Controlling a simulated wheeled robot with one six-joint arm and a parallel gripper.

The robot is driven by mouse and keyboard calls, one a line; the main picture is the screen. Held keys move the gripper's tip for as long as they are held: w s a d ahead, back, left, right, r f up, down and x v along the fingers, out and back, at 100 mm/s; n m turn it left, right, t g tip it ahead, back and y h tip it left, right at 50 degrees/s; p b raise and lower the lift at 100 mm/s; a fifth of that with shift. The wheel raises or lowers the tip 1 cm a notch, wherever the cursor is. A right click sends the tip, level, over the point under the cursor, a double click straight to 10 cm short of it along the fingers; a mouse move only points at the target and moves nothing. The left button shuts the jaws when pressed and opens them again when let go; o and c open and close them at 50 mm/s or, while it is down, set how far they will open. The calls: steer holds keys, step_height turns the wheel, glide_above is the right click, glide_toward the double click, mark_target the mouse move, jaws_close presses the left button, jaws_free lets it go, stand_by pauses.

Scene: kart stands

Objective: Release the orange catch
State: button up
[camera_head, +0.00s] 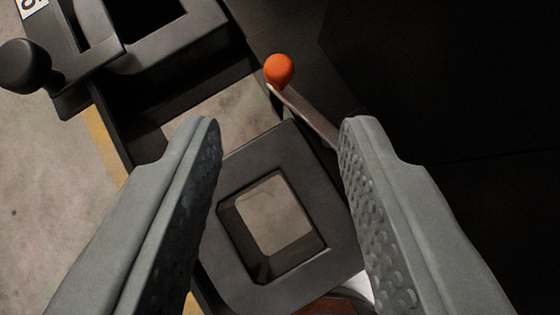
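The orange catch shows as a round orange knob (279,70) on the end of a thin metal lever (308,115), above the middle of the view. The lever slants down to the right, and its lower end is hidden behind my right finger. My gripper (280,140) is open, with its two grey fingers wide apart and nothing between the pads. The knob lies beyond the fingertips, a little right of the left tip and left of the right tip. I see no contact between the fingers and the knob.
A dark square frame with an opening (275,225) lies beyond and between the fingers. A black knob (24,66) sticks out at the upper left beside another dark frame (175,45). A dark panel (450,80) fills the right. Concrete floor with a yellow line shows at left.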

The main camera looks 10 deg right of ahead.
steer(key=v, duration=1)
